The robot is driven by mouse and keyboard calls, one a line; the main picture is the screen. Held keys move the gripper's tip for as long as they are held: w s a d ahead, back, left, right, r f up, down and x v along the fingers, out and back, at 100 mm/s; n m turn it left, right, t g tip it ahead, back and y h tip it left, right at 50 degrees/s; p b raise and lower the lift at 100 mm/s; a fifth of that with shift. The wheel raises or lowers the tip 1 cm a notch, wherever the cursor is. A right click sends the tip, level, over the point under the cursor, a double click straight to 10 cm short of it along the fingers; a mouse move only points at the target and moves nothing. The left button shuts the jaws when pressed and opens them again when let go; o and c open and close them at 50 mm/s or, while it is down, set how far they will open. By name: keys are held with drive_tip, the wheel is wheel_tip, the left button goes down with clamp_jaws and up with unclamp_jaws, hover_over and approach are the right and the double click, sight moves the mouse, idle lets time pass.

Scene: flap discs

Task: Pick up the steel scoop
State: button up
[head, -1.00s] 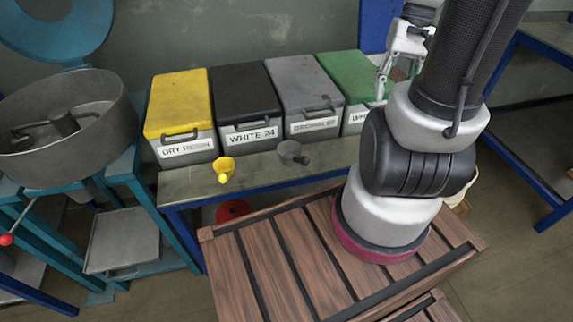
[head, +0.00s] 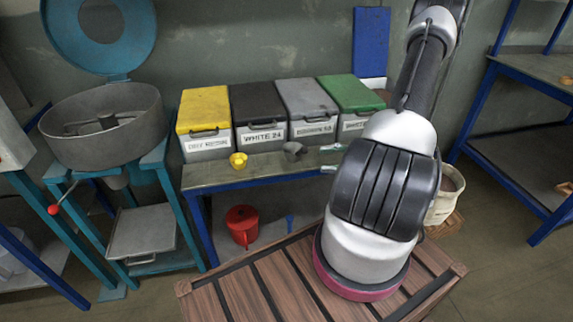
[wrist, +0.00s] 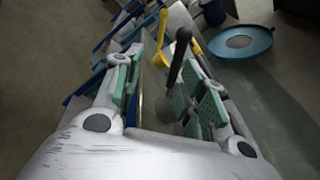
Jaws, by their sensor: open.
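The steel scoop (head: 293,149) is grey and lies on the front ledge of the bench (head: 270,172), in front of the lidded bins. In the wrist view the steel scoop (wrist: 167,108) shows between the two finger pads, its dark handle pointing away. My gripper (head: 327,159) is open and empty, with its green-padded fingertips just right of the scoop in the head view. In the wrist view my gripper (wrist: 168,80) has its pads either side of the scoop. I cannot tell whether a pad touches it.
A yellow scoop (head: 238,160) lies left of the steel one. Bins with yellow, black, grey and green lids stand close behind. A red can (head: 242,224) is below the bench. A mixer (head: 105,125) stands at left, a bucket (head: 445,195) at right.

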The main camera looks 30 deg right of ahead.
sight(302, 152)
drive_tip(key=shift+n+t, duration=0.5)
drive_tip(key=shift+t, duration=0.1)
drive_tip(key=w+a, duration=0.1)
drive_tip(key=a, duration=0.1)
drive_tip(key=w+a+r, duration=0.1)
drive_tip(key=w+a, duration=0.3)
drive_tip(key=shift+w+a+r, duration=0.2)
drive_tip(key=shift+r, duration=0.2)
clamp_jaws()
